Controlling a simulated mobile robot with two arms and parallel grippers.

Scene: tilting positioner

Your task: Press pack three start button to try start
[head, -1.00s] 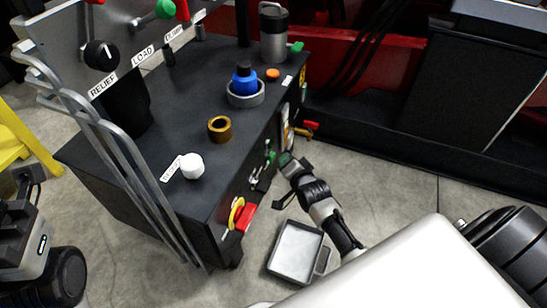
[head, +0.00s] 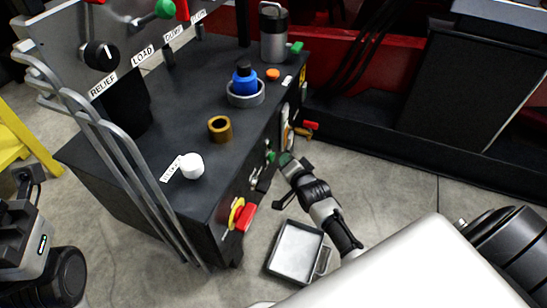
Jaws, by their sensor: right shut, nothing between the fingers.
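The black power pack cabinet (head: 175,115) stands left of centre, with its controls on the side face seen at a steep angle. A green button (head: 270,157) shows on that side face, next to small metal fittings. A red and yellow stop button (head: 241,216) sits lower on the same face. My right gripper (head: 285,160) is shut and empty, with its tip close to the face by the green button. I cannot tell whether it touches. No label for pack three is readable. My left arm is at the left edge; its fingers are not in view.
On the cabinet top are a blue-capped filler (head: 244,82), a brass ring (head: 220,128), a white knob (head: 192,165) and a metal canister (head: 273,35). Grey pipes (head: 115,150) run down its left.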

